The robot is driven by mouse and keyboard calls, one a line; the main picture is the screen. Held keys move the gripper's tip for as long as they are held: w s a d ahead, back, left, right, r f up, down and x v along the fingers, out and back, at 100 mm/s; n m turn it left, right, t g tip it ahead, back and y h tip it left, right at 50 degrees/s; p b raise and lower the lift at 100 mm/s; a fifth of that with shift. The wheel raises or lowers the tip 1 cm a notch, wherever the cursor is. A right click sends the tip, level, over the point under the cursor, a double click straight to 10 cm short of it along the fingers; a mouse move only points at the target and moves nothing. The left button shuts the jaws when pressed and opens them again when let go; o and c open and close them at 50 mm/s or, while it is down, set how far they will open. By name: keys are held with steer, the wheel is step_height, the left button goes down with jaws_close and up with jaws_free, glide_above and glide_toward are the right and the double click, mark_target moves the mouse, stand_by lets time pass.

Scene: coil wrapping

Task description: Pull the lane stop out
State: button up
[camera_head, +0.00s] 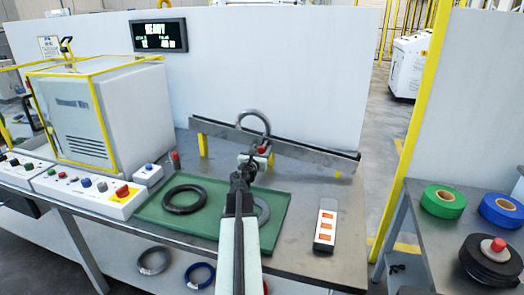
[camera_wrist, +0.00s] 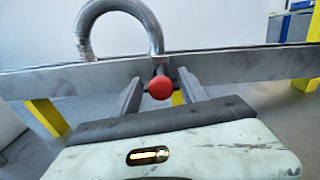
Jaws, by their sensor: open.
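The lane stop shows as a red round knob (camera_wrist: 160,88) on a short grey pin at the front of the lane rail (camera_wrist: 225,66). In the head view the red knob (camera_head: 263,149) is partly hidden behind my gripper (camera_head: 254,160). My gripper (camera_wrist: 161,76) is open, with one finger on each side of the knob in the wrist view. Gaps show between the knob and both fingers. A grey coil (camera_wrist: 88,30) stands upright in the lane, just behind the pin; it also shows in the head view (camera_head: 241,116).
A green mat (camera_head: 200,237) on the table bears a black coil (camera_head: 183,199) and a grey coil (camera_head: 263,211) partly behind my arm. Yellow posts (camera_wrist: 47,115) hold the rail. A white wall rises behind.

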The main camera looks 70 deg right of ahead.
steer(key=shift+c, duration=0.3)
jaws_close()
steer(key=shift+a, duration=0.1)
stand_by(1.0)
